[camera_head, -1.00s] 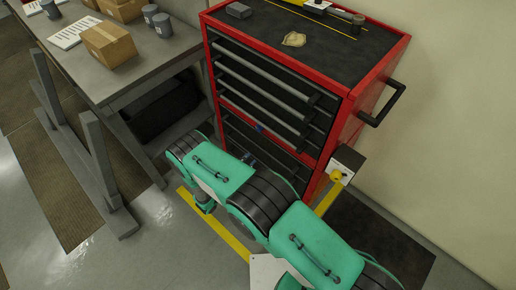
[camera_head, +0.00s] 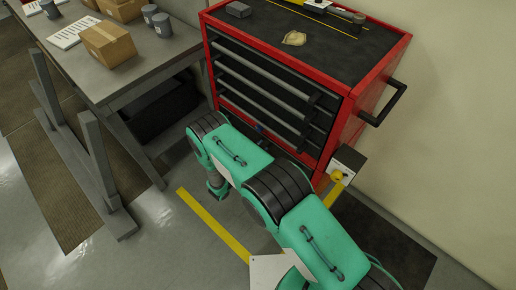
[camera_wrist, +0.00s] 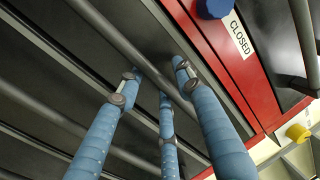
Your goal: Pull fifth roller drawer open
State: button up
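The red roller cabinet (camera_head: 350,118) stands at upper centre in the head view. Its dark drawer fronts carry long grey bar handles (camera_head: 265,83), and the drawers in view look shut. My arm hides the lower drawers there, and my gripper is hidden too. In the wrist view, the three blue fingers of my gripper (camera_wrist: 157,75) reach up to a dark drawer front with a grey bar handle (camera_wrist: 108,38). The fingers are apart, with the bar crossing near their tips. I cannot tell whether they touch it, or which drawer this is.
In the wrist view, a "CLOSED" label (camera_wrist: 239,36) and a blue knob (camera_wrist: 213,8) sit on the red frame. A box with a yellow knob (camera_head: 337,175) is beside the cabinet. A workbench (camera_head: 110,83) with cartons stands left.

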grip_shut()
jog(key=shift+a, duration=0.1)
jog(key=r+b+v, duration=0.1)
jog(key=r+v, duration=0.2)
jog(key=v, duration=1.5)
jog(key=a+r+b+v, duration=0.1)
jog(key=r+b+v, duration=0.1)
jog(key=v, duration=1.6)
notch_tip(320, 180, up, 2)
jog(key=shift+s+a, duration=0.35)
jog(key=shift+s, duration=0.2)
jog(key=shift+c, duration=0.6)
grip_release()
jog(key=shift+o, duration=0.6)
jog(key=shift+d+f, duration=0.1)
jog(key=shift+s+d, duration=0.1)
jog(key=shift+f, duration=0.1)
jog(key=v, duration=1.2)
